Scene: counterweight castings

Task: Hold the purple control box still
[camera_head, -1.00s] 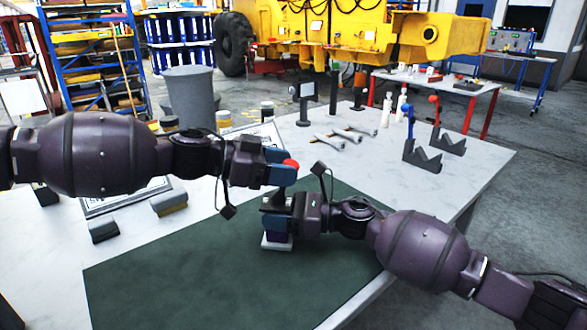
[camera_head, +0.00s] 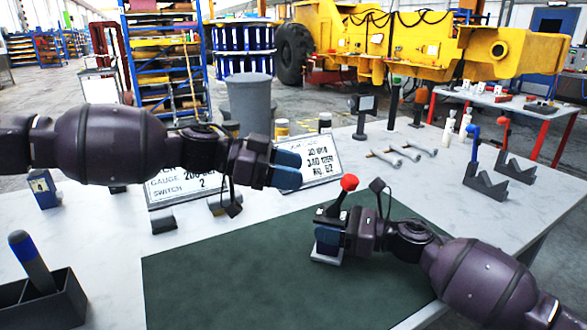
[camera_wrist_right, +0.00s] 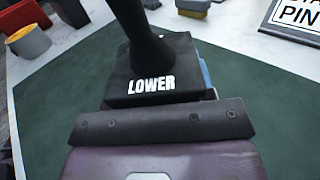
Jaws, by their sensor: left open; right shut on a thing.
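The control box (camera_head: 326,214) stands on the green mat, with a pale base (camera_head: 327,256). Its visible top looks dark grey to black rather than purple. A black lever with a red ball knob (camera_head: 349,183) rises from it, leaning right. My right gripper (camera_head: 329,238) is shut on the box from the right, its fingers covering much of the sides. The right wrist view shows the box's black top (camera_wrist_right: 150,85), marked LOWER, and the lever's lower part. My left gripper (camera_head: 288,170) is open and empty, above and left of the knob, apart from it.
The green mat (camera_head: 230,275) is otherwise mostly bare. Lettered sign plates (camera_head: 310,168) stand behind my left gripper. A dark holder (camera_head: 45,300) with a blue-topped tool is at front left. Grey rods (camera_head: 385,158) and V-notched stands (camera_head: 485,182) are at back right.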

